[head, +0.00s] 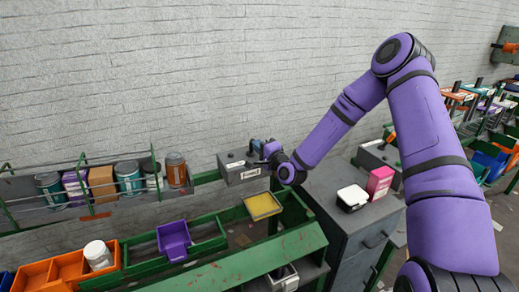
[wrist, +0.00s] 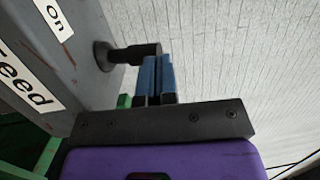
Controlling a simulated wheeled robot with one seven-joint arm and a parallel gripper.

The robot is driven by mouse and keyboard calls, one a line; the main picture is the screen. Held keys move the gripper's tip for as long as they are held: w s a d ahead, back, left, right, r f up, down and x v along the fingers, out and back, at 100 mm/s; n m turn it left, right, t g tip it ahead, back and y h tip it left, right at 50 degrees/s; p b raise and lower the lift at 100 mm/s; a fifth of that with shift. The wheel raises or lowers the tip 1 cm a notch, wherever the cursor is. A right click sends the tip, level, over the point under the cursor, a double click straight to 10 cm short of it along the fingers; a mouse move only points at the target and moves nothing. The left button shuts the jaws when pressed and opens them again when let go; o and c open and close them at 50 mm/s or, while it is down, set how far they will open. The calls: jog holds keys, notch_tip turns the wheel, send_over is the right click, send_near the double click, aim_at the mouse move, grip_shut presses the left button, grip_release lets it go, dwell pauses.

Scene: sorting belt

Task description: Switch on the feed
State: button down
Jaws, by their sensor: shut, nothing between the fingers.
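The grey feed box (head: 236,170) stands by the wall at the end of the shelf in the head view. In the wrist view its grey face (wrist: 92,68) fills the left side, with white labels reading "Feed" (wrist: 24,82) and "On" (wrist: 54,18). A dark lever (wrist: 128,54) sticks out of that face. My gripper (wrist: 158,60) is shut and empty, its blue fingers together. The fingertips are right at the lever's outer end; I cannot tell whether they touch it.
A shelf with several tins (head: 129,178) and a brown box (head: 101,184) is left of the feed box. Below are a yellow tray (head: 262,206), a purple bin (head: 173,240) and an orange bin (head: 66,268). A grey cabinet (head: 345,222) with a pink box (head: 380,181) stands under my arm.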

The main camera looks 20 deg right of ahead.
jog(key=shift+w+a+r+m+g+h, duration=0.1)
jog(key=shift+w+r+m+g+h, duration=0.1)
jog(key=shift+w+r+g, duration=0.35)
jog(key=shift+w+a+r+m+g+h, duration=0.1)
jog(key=shift+w+r+g+h, duration=0.2)
jog(key=shift+g, duration=0.35)
jog(key=shift+w+a+r+g+h, duration=0.1)
jog(key=shift+w+g+h, duration=0.05)
jog(key=shift+w+g, duration=0.4)
jog(key=shift+w+r+g+h, duration=0.1)
jog(key=shift+w+g+h, duration=0.05)
jog(key=shift+w+g, duration=0.4)
jog(key=shift+w+a+m+g, duration=0.1)
jog(key=shift+w+m+g, duration=0.2)
jog(key=shift+w+g, duration=0.6)
jog(key=shift+g, duration=0.3)
jog(key=shift+w+h, duration=0.25)
jog(key=shift+h, duration=0.05)
